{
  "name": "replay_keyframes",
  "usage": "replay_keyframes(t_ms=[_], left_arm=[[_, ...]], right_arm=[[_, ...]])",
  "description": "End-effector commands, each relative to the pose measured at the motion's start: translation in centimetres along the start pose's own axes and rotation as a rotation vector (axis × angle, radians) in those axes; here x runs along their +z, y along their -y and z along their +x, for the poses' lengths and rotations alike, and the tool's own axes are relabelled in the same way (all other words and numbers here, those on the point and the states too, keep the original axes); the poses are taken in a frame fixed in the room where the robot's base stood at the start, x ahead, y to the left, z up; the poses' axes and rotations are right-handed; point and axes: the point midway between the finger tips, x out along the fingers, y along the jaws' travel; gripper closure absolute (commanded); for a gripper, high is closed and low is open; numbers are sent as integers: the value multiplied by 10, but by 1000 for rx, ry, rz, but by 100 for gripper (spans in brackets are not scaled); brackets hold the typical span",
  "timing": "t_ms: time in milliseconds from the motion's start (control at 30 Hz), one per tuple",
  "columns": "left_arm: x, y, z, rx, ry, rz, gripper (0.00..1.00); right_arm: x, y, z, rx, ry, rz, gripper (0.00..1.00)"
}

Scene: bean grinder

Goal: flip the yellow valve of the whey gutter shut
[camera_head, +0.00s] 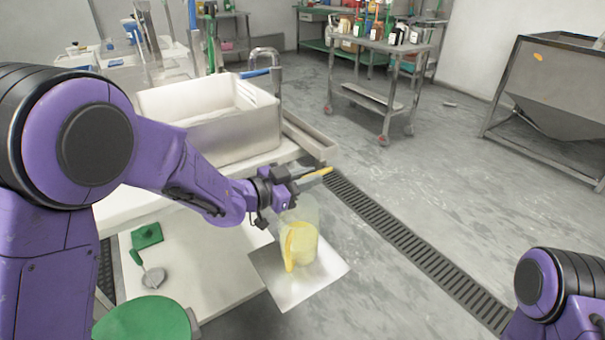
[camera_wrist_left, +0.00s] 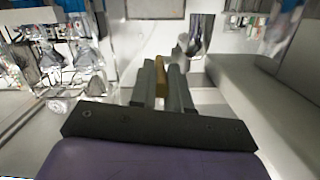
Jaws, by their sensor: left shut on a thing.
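The yellow valve handle (camera_head: 325,171) sticks out near the end of the steel whey gutter (camera_head: 308,140), at the corner of the white work surface. My left gripper (camera_head: 308,180) is shut on the handle. In the left wrist view a yellow-brown strip of the handle (camera_wrist_left: 160,68) shows between the two grey fingers (camera_wrist_left: 166,85). The valve's body is mostly hidden by the gripper, so I cannot tell how far it is turned. Only part of my right arm shows at the lower right; its gripper is out of view.
A clear jug with yellowish liquid (camera_head: 300,243) stands on a metal sheet (camera_head: 325,272) below my left gripper. A white tub (camera_head: 215,115) stands behind it.

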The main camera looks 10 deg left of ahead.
Motion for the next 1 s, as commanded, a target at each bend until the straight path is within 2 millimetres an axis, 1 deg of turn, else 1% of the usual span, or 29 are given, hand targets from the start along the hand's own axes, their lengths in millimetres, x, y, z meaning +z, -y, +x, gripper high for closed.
replay_keyframes(t_ms=[33, 67, 100, 133, 367, 467, 567, 800, 900, 1000], left_arm=[[0, 0, 0, -1, 0, 2, 100], [0, 0, 0, -1, 0, 2, 80], [0, 1, 0, -1, 0, 2, 67], [0, 1, -1, -2, 0, 2, 58], [0, 1, -1, -1, 0, 1, 58], [0, 1, -4, -2, 0, 1, 58], [0, 2, -19, -4, 2, -1, 58], [-1, 2, -77, -5, 0, -2, 58], [-1, 2, -94, -4, 0, 0, 58], [0, 1, -104, -3, 0, 0, 58]], right_arm=[[0, 0, 0, 0, 0, 0, 57], [0, 0, 0, 0, 0, 0, 57], [0, 0, 0, 0, 0, 0, 57], [0, 0, 0, 0, 0, 0, 57], [0, 0, 0, 0, 0, 0, 57], [0, 0, 0, 0, 0, 0, 57], [-1, 0, -2, 0, 0, 0, 57], [-3, 0, -6, 0, 0, 0, 57], [-3, -1, -8, 0, 0, 0, 57], [-3, -1, -8, 0, 0, 0, 57]])
